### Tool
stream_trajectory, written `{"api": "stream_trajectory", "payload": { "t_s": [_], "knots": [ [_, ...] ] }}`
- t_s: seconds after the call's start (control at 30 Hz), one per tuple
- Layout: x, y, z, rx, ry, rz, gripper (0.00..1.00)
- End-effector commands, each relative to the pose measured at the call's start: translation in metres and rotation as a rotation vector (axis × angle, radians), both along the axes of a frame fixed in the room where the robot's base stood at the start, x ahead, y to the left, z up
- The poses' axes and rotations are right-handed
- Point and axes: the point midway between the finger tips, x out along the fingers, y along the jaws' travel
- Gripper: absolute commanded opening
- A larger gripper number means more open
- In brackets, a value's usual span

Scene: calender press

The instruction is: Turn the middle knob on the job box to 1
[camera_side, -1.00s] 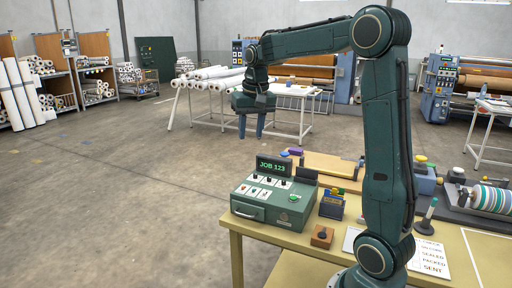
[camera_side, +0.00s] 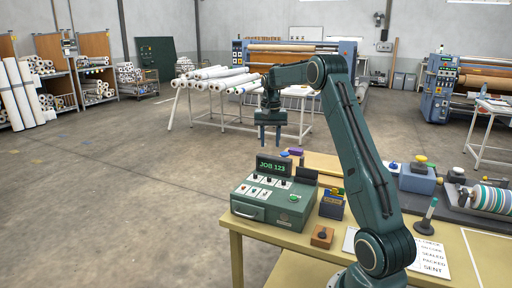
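The green job box (camera_side: 262,213) stands on the near left of the table, with its screen (camera_side: 272,167) reading "JOB 123". Its sloping top has a row of small dark knobs on white plates. The middle knob (camera_side: 268,180) is between the other two. Its pointer and marks are too small to read. My gripper (camera_side: 270,146) hangs pointing down, above the screen in the picture and clear of the box.
A green button (camera_side: 294,197) is on the box's right side. A blue card holder (camera_side: 332,205) and a brown block with a dark knob (camera_side: 322,237) stand to the right. A wooden board (camera_side: 322,165) lies behind. The air above the knobs is clear.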

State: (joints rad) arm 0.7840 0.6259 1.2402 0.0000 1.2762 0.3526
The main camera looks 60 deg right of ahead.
Motion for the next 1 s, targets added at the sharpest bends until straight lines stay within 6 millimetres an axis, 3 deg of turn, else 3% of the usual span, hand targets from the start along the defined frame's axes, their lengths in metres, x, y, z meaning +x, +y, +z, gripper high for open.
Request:
{"api": "stream_trajectory", "payload": {
  "t_s": [0.37, 1.0],
  "knots": [
    [0.000, 0.001, -0.021, 0.001, 0.002, 0.002, 0.37],
    [0.000, 0.001, -0.113, 0.000, 0.001, 0.002, 0.37]
  ]
}}
